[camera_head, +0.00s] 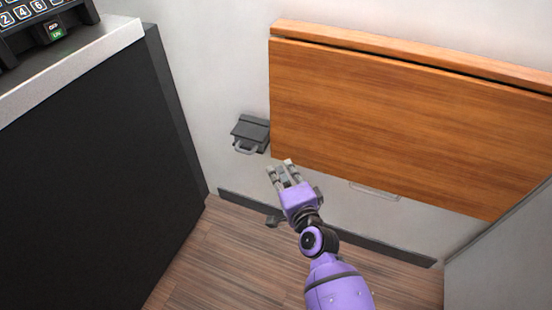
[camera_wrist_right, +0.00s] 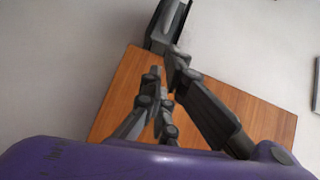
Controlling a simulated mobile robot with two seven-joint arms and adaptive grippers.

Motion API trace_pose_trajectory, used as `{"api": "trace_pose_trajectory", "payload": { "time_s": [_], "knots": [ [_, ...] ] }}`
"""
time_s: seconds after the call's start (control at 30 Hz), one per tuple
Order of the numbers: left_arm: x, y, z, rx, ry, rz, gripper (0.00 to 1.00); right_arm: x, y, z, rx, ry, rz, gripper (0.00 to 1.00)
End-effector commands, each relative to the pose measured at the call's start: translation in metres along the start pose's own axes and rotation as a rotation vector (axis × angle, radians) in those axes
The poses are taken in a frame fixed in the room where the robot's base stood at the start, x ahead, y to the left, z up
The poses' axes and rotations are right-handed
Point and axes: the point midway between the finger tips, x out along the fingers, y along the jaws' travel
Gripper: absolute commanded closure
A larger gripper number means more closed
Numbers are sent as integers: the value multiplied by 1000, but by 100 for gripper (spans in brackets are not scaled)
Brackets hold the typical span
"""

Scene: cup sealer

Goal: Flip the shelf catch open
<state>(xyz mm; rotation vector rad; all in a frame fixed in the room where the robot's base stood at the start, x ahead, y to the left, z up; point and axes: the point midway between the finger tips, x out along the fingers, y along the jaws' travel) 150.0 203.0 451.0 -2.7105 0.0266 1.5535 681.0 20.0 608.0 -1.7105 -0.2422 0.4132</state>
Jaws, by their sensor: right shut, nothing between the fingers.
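The wooden fold-down shelf (camera_head: 400,110) hangs flat against the wall. A dark grey block with a light loop handle, which looks like the shelf catch (camera_head: 252,131), is on the wall just left of the shelf's lower left corner. My right gripper (camera_head: 280,164) is shut and empty, below and right of the catch, by the shelf's lower left corner. In the right wrist view, a dark block at the top, likely the catch (camera_wrist_right: 172,20), appears just beyond the fingers (camera_wrist_right: 163,62); contact cannot be told. The shelf (camera_wrist_right: 125,95) lies behind them. My left gripper is not in view.
A black cabinet (camera_head: 90,170) with a light worktop stands at the left, carrying a keypad machine (camera_head: 40,25). A pale loop (camera_head: 375,190) shows under the shelf's lower edge. A grey panel (camera_head: 505,255) closes the right side. Wooden floor (camera_head: 215,255) lies between.

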Motion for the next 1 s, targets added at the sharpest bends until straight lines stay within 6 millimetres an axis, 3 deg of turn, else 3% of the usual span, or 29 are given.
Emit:
{"api": "trace_pose_trajectory", "payload": {
  "time_s": [0.1, 0.3, 1.0],
  "knots": [
    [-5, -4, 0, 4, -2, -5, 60, -23, 0, -1, 0, 1, 1, 100],
    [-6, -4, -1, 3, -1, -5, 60, -41, 0, 0, 0, 0, 1, 100],
    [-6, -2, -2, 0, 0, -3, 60, -43, 2, 1, -37, -4, 5, 100]
  ]
}}
